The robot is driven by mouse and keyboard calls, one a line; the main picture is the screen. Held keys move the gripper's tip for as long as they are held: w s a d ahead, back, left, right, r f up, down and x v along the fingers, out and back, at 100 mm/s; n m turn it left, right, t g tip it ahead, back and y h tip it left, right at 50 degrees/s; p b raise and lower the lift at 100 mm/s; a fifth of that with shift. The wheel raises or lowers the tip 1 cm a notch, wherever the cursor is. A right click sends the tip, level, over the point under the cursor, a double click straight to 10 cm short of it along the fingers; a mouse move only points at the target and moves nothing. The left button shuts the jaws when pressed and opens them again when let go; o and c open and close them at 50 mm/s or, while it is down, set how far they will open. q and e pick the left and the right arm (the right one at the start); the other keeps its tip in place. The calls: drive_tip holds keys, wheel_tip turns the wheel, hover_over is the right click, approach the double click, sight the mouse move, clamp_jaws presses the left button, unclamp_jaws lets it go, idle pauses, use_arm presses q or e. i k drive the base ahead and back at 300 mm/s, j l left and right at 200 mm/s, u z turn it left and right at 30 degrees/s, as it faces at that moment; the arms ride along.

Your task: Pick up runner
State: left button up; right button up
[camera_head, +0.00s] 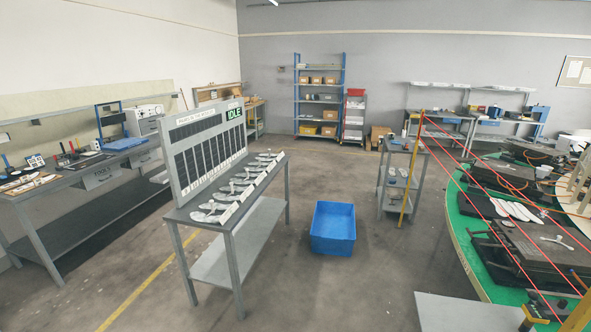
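No gripper of mine shows in the view. A small pale branched piece (557,242), which looks like a runner, lies on a dark mould plate (530,248) on the green carousel (462,232) at the right. Several pale insole-shaped pieces (515,210) lie on a darker mould behind it. More pale pieces (208,212), some insole-shaped and some branched, lie in a row on the grey display table (232,222) left of centre. I cannot tell which piece is the one named runner.
An open blue bin (333,228) stands on the floor in the middle. A grey trolley (397,182) and a yellow post (412,178) stand before the carousel. Red lines cross above the carousel. A workbench (85,185) runs along the left. Floor around the bin is clear.

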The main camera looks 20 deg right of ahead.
sight(559, 241)
drive_tip(key=i+z, duration=0.25)
drive_tip(key=i, duration=0.2)
drive_tip(key=i+z, duration=0.3)
drive_tip(key=i, duration=0.15)
drive_tip(key=i+j+z, duration=0.1)
drive_tip(key=i+z, duration=0.3)
drive_tip(key=i, duration=0.4)
drive_tip(key=i+z, duration=0.2)
drive_tip(key=i, duration=2)
drive_tip(key=z, duration=1.85)
